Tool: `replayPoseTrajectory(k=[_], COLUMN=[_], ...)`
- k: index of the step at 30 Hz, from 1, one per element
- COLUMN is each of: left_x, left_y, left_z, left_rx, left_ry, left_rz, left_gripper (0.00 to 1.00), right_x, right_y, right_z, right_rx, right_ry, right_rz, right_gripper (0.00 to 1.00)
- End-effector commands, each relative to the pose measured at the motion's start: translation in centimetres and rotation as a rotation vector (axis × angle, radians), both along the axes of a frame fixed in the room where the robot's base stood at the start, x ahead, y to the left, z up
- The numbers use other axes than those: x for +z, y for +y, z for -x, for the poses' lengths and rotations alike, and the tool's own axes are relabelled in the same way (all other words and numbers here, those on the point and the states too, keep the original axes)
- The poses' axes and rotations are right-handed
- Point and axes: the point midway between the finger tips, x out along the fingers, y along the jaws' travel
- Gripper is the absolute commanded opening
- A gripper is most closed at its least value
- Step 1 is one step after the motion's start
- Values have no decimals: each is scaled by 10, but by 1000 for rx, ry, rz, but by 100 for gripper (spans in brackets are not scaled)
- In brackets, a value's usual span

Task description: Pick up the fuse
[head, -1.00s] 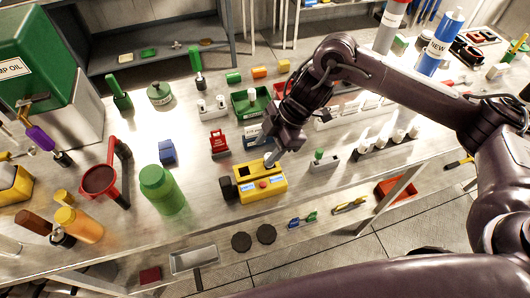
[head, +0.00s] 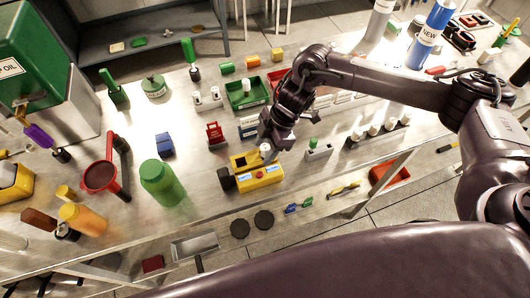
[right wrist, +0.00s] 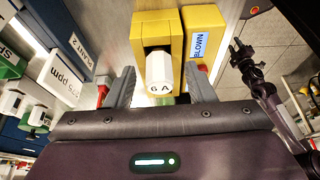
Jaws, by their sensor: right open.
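The fuse (right wrist: 159,72) is a white faceted cylinder marked "6 A" in the right wrist view. It stands at the dark slot of a yellow box (right wrist: 150,27), which also shows in the head view (head: 262,181). The fuse shows there as a small pale top (head: 265,148). My right gripper (right wrist: 160,84) is open, with one finger on each side of the fuse and a visible gap to each. In the head view my right gripper (head: 270,148) is over the box's back edge.
A green bottle (head: 162,184), a blue block (head: 165,145) and a red funnel (head: 100,177) stand left of the box. A red tag-shaped item (head: 215,135) and a green tray (head: 247,93) are behind it. A grey holder with a green knob (head: 319,150) stands close on the right.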

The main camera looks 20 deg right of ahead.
Motion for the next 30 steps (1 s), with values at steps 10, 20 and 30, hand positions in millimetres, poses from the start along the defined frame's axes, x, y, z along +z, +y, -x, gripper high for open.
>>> replayPoseTrajectory(k=[10,20,30], left_x=[0,0,-7], left_y=[0,0,0], left_z=[-3,-3,-3], left_rx=[0,0,0], left_ry=[-5,-5,-5], left_rz=[1,1,1], left_gripper=[36,36,36], right_x=[0,1,27], right_y=[0,0,1], right_z=[0,0,-1], right_rx=[0,1,1], right_ry=[0,-1,-5], right_rz=[-1,-1,-3], right_gripper=[18,0,0])
